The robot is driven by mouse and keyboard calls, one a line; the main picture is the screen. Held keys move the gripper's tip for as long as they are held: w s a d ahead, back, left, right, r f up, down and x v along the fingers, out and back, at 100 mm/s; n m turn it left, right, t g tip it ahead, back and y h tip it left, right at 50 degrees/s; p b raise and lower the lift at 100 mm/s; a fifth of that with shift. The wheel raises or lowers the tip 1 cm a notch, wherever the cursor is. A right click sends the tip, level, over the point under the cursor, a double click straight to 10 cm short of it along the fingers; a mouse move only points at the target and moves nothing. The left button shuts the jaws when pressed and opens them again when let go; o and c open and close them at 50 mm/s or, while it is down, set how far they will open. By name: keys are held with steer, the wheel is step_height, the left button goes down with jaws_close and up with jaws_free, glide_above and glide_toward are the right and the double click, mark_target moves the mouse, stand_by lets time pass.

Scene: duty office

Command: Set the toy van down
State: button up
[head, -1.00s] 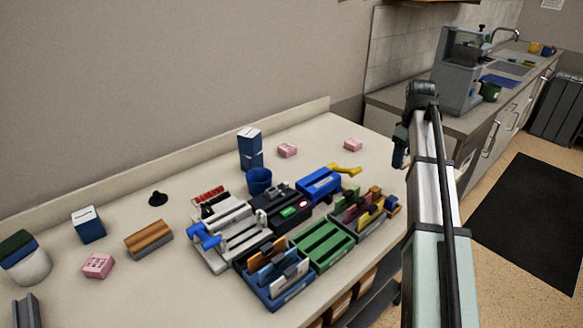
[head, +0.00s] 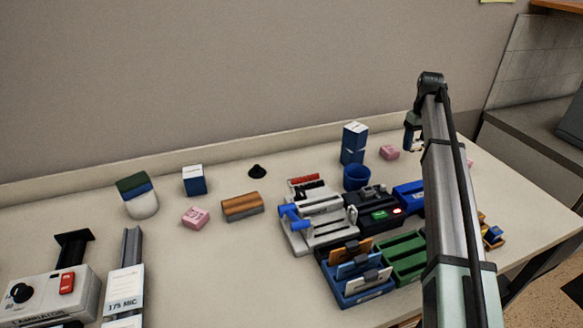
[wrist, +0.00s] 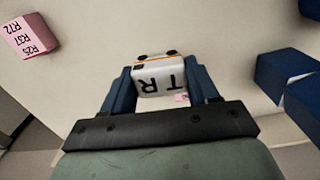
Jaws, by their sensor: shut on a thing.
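The toy van (wrist: 158,82) shows in the wrist view as a small white body with black letters, an orange stripe and dark wheels. My gripper (wrist: 163,88) is shut on it, with a blue finger on each side. In the head view my gripper (head: 412,140) hangs over the back right of the table (head: 240,285), just right of a pink block (head: 389,152). Only a small pale bit shows at its fingers there, so the van is mostly hidden. Pale tabletop shows beyond the van in the wrist view; I cannot tell its height.
A tall blue-and-white box (head: 353,143) and a blue cup (head: 356,178) stand left of my gripper. A laminator (head: 50,298) is at front left.

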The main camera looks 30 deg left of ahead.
steer(key=shift+n, duration=0.3)
steer(key=w+a, duration=0.1)
steer(key=a, duration=0.3)
steer(key=w+a+f, duration=0.1)
steer(key=a, duration=0.3)
steer(key=w+a+f, duration=0.1)
steer(key=a, duration=0.4)
steer(key=shift+w+a, duration=0.1)
steer(key=shift+w, duration=0.05)
steer(key=a, duration=0.2)
steer(key=s+a, duration=0.1)
steer(key=a, duration=0.1)
steer(key=shift+a, duration=0.3)
steer(key=s+a+r, duration=0.3)
steer(key=s+a, duration=0.6)
steer(key=a, duration=0.1)
glide_toward(288, 167)
steer(key=shift+d+f, duration=0.1)
steer(key=shift+f, duration=3.1)
steer(key=shift+f, duration=0.2)
steer(key=o, duration=1)
steer(key=shift+o, duration=0.2)
steer(key=shift+r, duration=0.1)
